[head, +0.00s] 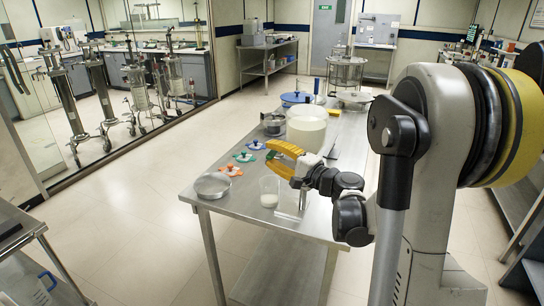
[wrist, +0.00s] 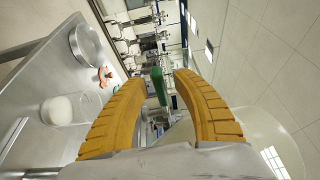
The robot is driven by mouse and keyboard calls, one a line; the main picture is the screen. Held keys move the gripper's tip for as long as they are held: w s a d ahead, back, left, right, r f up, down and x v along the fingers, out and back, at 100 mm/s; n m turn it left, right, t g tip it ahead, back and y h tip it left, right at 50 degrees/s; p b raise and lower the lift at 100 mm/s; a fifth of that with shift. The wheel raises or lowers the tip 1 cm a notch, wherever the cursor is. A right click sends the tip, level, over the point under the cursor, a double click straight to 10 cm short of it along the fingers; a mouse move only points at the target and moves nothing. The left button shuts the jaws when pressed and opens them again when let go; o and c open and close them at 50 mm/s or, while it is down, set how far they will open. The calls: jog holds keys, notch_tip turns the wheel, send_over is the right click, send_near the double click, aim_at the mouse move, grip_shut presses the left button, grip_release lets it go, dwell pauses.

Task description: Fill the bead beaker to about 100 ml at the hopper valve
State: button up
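The clear bead beaker (head: 269,187) stands upright near the front edge of the steel table, with white beads in its bottom part. It also shows at the left of the wrist view (wrist: 60,109); I cannot read its marks. The large hopper (head: 306,124), full of white beads, is behind my gripper (head: 272,156). In the wrist view my gripper (wrist: 160,78) has its yellow fingers apart, with a green handle (wrist: 158,86), apparently the valve's, showing between them. Gaps show on both sides of the handle. The hopper's outlet is hidden in the head view.
A round metal pan (head: 212,185) lies left of the beaker on the steel table (head: 236,203). Several small coloured pieces (head: 244,157) lie along the table's left side. A blue-lidded vessel (head: 295,99) and a clear drum (head: 345,75) stand farther back. Floor left of the table is clear.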

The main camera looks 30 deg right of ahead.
grip_shut()
jog(key=m+h, duration=0.1)
jog(key=w+a+h, duration=0.1)
jog(key=m+h, duration=0.1)
jog(key=h, duration=0.1)
jog(key=shift+w+a+m+t, duration=0.15)
jog(key=shift+w+m+t, duration=0.1)
jog(key=shift+m+t, duration=0.05)
jog(key=shift+w+m+h, duration=0.25)
jog(key=shift+m+h, duration=0.25)
jog(key=shift+h, duration=0.3)
jog(key=shift+w+m+h, duration=0.25)
jog(key=shift+m+h, duration=0.25)
jog(key=shift+h, duration=0.3)
grip_release()
